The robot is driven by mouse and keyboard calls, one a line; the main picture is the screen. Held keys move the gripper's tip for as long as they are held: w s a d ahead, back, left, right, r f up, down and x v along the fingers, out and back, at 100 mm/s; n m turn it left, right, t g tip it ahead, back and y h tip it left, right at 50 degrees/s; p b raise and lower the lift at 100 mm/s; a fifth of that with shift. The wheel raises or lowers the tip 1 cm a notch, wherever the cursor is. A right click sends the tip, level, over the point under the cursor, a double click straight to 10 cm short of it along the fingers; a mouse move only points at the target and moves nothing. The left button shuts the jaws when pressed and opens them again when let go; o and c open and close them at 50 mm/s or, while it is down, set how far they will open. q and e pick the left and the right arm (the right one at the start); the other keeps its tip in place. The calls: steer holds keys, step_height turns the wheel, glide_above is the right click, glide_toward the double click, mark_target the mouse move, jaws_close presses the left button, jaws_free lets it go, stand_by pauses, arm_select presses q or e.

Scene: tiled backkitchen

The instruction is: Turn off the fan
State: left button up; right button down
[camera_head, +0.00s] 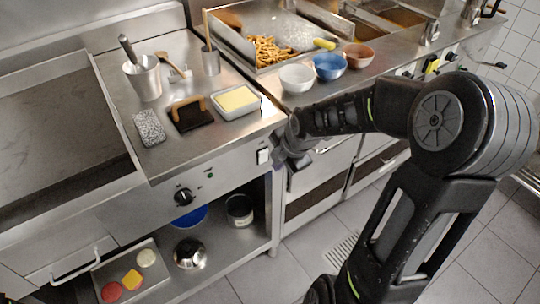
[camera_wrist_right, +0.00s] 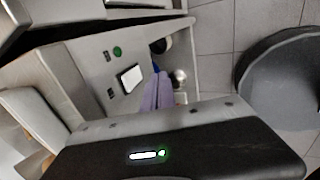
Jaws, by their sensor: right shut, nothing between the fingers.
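A white rocker switch (camera_head: 263,156) sits on the steel front panel at the right end of the griddle counter. It also shows in the right wrist view (camera_wrist_right: 131,78), below a green indicator light (camera_wrist_right: 117,51). My right gripper (camera_head: 279,156) is just right of the switch in the head view, close to the panel. In the wrist view its purple-grey fingers (camera_wrist_right: 158,92) are together and empty, beside the switch; I cannot tell whether they touch the panel. The switch position is not clear. No fan shows, and my left gripper is out of view.
A black knob (camera_head: 183,196) is on the same panel. Above stand a white tray (camera_head: 236,101), a black pad with a handle (camera_head: 190,114) and bowls (camera_head: 297,78). An open shelf (camera_head: 221,261) with pots lies below. The tiled floor is clear.

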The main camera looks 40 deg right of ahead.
mark_target(265, 154)
steer(key=w, duration=0.4)
steer(key=shift+w, duration=0.1)
steer(key=shift+w+r, duration=0.25)
steer(key=shift+w, duration=0.1)
steer(key=shift+d+f, duration=0.1)
steer(key=shift+r+p, duration=0.2)
steer(key=shift+p, duration=0.15)
steer(key=shift+r+p, duration=0.65)
steer(key=shift+p, duration=0.05)
